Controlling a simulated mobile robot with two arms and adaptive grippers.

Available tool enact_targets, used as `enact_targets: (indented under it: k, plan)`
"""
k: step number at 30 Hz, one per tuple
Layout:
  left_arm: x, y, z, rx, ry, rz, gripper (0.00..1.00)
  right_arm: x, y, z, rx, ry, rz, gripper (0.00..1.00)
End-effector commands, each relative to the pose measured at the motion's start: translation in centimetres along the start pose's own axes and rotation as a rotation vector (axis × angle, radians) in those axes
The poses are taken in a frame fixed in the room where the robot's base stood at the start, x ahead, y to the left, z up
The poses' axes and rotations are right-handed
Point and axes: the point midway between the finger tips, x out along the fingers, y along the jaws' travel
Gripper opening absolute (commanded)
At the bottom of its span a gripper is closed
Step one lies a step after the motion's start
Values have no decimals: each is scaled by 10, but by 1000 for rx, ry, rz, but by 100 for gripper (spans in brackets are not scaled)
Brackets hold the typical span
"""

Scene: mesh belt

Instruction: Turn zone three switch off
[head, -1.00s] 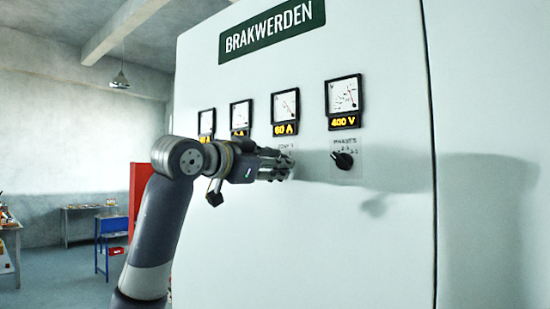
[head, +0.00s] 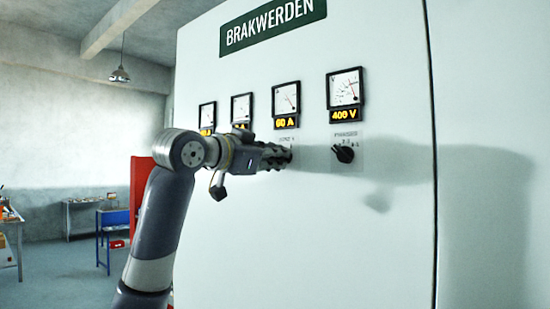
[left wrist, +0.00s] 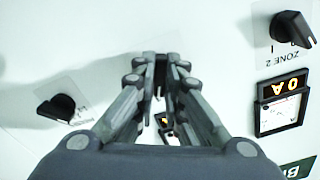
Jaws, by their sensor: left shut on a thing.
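The zone three switch is a small black knob on the pale cabinet front (head: 310,220), under the 60 A meter (head: 286,98). In the head view my left gripper (head: 288,156) covers most of it. In the left wrist view a dark knob (left wrist: 160,72) shows between the fingertips, mostly hidden by them. My left gripper (left wrist: 160,62) is shut on it at the panel. The knob's exact angle cannot be told. My right gripper is not in view.
A black phases switch (head: 344,153) sits right of the gripper, under the 400 V meter (head: 345,88). The zone 2 switch (left wrist: 292,28) shows in the left wrist view. More meters line the panel to the left. A blue table (head: 112,218) stands far behind.

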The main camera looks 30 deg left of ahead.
Motion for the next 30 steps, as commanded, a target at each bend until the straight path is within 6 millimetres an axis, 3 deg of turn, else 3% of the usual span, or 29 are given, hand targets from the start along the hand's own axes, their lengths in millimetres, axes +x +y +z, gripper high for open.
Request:
enact_targets:
  k: [30]
  plan:
    - [0,0,0,-844,3,0,0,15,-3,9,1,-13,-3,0]
